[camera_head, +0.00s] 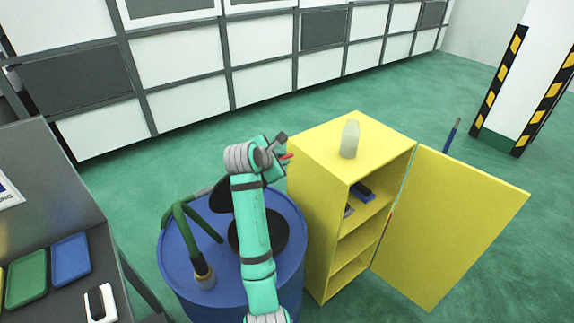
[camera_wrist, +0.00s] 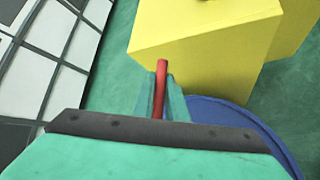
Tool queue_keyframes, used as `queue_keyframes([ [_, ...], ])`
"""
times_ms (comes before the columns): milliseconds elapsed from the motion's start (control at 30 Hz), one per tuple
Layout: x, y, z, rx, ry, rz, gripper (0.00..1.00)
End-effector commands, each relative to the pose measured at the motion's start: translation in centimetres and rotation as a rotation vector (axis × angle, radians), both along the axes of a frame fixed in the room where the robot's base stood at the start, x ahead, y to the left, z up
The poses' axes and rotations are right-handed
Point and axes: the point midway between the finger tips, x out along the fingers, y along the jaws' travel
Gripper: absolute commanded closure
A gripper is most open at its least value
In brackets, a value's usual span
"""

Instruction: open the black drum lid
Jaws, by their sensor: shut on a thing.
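The blue drum (camera_head: 172,259) stands below my arm. A black disc, which looks like the raised lid (camera_head: 221,194), shows tilted at the back of its top, partly behind my arm. A dark round area (camera_head: 276,232), seemingly the opening, lies on the drum top and is also partly hidden. My gripper (camera_head: 287,156) is above the drum's back right side, beside the yellow cabinet. In the wrist view my gripper (camera_wrist: 161,92) is shut on a red bar (camera_wrist: 161,76). Whether the bar joins the lid is hidden. The drum's blue rim (camera_wrist: 240,117) shows below right.
A yellow cabinet (camera_head: 305,185) with its door (camera_head: 450,230) open stands close right of the drum, a pale bottle (camera_head: 349,139) on top. A green hose (camera_head: 187,235) rises from the drum's left. A grey bench (camera_head: 45,190) stands left. Green floor behind is clear.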

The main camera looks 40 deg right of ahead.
Motion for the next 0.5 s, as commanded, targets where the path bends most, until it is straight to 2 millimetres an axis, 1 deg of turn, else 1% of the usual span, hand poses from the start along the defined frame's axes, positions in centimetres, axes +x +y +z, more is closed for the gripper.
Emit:
queue_keyframes([
  [100, 0.9, 0.5, 0.2, -0.001, -0.001, 0.008, 1.00],
  [200, 1.3, 0.7, 0.2, 0.000, -0.002, 0.011, 1.00],
  [500, 1.6, 0.9, 0.3, 0.000, -0.004, 0.014, 1.00],
])
